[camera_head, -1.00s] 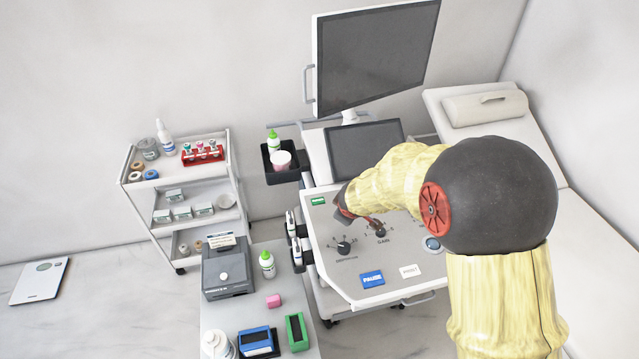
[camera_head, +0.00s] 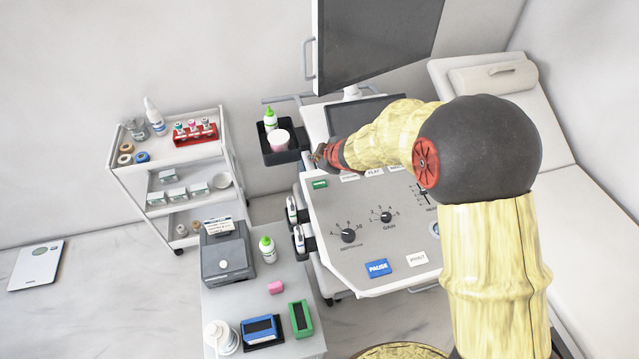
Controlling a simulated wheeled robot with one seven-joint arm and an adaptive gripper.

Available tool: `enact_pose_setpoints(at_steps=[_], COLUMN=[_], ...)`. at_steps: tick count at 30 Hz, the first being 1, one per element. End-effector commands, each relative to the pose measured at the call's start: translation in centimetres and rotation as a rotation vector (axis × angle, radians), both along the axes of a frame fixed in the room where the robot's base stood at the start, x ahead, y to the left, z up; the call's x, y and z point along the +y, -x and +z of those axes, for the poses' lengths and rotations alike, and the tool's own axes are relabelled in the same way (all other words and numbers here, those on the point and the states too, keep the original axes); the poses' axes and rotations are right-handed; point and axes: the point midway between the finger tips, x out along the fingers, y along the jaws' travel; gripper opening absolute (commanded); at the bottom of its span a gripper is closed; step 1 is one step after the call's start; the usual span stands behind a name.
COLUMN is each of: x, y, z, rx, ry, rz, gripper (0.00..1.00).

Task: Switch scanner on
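The scanner stands in the middle, with a dark upper monitor (camera_head: 375,40), a dark lower screen (camera_head: 365,117) and a pale sloped control panel (camera_head: 335,265). The panel bears a green button (camera_head: 320,184) at its upper left, two black knobs, a blue PAUSE button (camera_head: 378,268) and a white PRINT button (camera_head: 417,259). Both screens look dark. My gripper (camera_head: 318,157) is by the panel's upper left edge, just above the green button in the picture. It is small and partly turned away, so its finger opening is unclear. My arm hides part of the lower screen and the panel's right side.
Probes (camera_head: 299,240) hang on the panel's left side. A side table (camera_head: 225,305) stands front left, a trolley (camera_head: 140,185) further left, a couch (camera_head: 590,215) right.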

Motion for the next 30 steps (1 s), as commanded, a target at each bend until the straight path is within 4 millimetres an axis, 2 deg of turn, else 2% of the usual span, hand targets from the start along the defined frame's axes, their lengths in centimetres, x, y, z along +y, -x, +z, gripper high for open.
enact_pose_setpoints(at_steps=[8, 24, 30], x=[0.0, 0.0, 0.0], y=[0.0, 0.1, 0.0], z=[-1.5, -7.6, -8.8], rx=[0.0, 0.002, 0.0], ry=[0.001, 0.001, 0.001], rz=[-0.001, -0.001, -0.001], gripper=[0.0, 0.0, 0.0])
